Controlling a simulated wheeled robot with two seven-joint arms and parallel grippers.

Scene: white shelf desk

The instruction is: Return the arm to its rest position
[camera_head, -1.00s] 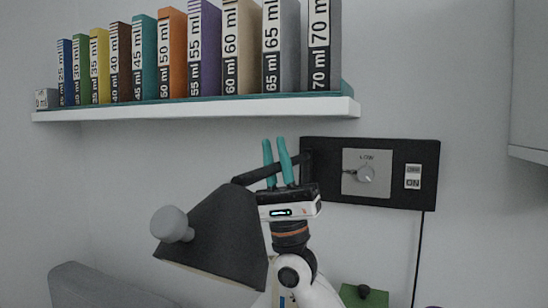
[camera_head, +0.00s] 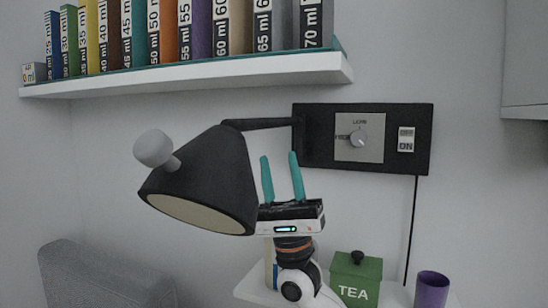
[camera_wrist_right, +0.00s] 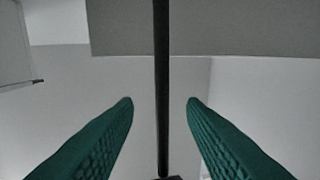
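My right gripper (camera_head: 281,174) points upward in the head view, in front of the wall and just right of the lamp's dark shade (camera_head: 205,180). Its two teal fingers are spread apart with nothing between them. In the right wrist view the gripper (camera_wrist_right: 160,102) also shows its fingers apart, and a dark vertical bar (camera_wrist_right: 161,60) passes behind the gap. I cannot tell how far the bar is from the fingers. My left gripper is in neither view.
A black wall panel (camera_head: 318,158) with a knob (camera_head: 358,138) and an ON switch (camera_head: 406,139) holds the lamp's arm. Above is a shelf (camera_head: 200,82) of labelled books. Below are a green TEA box (camera_head: 354,278), a purple cup (camera_head: 431,288) and a grey chair (camera_head: 105,275).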

